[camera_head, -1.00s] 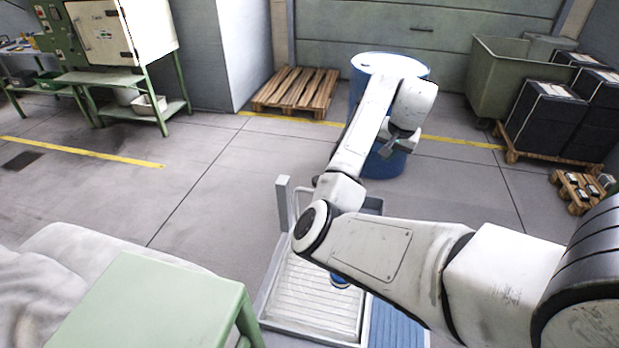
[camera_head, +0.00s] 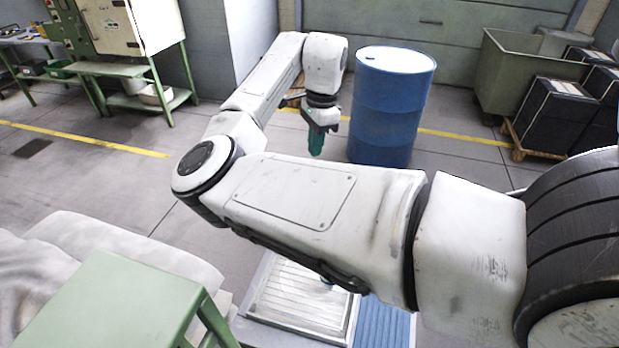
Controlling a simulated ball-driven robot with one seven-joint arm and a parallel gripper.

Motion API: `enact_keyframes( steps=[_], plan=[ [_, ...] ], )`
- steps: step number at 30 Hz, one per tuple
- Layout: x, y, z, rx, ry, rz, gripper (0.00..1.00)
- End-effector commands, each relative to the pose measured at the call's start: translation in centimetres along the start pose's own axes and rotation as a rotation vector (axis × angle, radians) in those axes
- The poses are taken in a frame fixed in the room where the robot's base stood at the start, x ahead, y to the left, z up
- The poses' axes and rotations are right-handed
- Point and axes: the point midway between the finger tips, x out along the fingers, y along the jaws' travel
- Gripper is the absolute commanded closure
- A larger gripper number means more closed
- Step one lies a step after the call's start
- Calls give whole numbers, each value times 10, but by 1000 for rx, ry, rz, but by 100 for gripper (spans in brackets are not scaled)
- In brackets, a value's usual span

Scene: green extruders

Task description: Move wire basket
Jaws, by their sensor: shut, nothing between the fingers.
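I cannot make out a wire basket in this view.
A blue drum (camera_head: 393,115) stands behind my gripper. A low cart with a pale ribbed bed (camera_head: 295,295) is below my arm. A green table (camera_head: 115,305) is near at left. A green bin (camera_head: 510,75) and dark boxes (camera_head: 555,120) stand at right.

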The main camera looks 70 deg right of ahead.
Motion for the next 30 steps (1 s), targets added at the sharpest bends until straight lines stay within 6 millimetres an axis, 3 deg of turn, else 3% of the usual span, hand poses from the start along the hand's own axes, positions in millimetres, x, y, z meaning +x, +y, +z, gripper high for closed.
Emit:
enact_keyframes(
  steps=[8, 22, 30],
  plan=[
    [9, 0, -1, -1, 1, -1, 100],
    [63, 0, -1, -1, 0, -2, 100],
    [70, 0, -1, -2, 0, -2, 100]
  ],
)
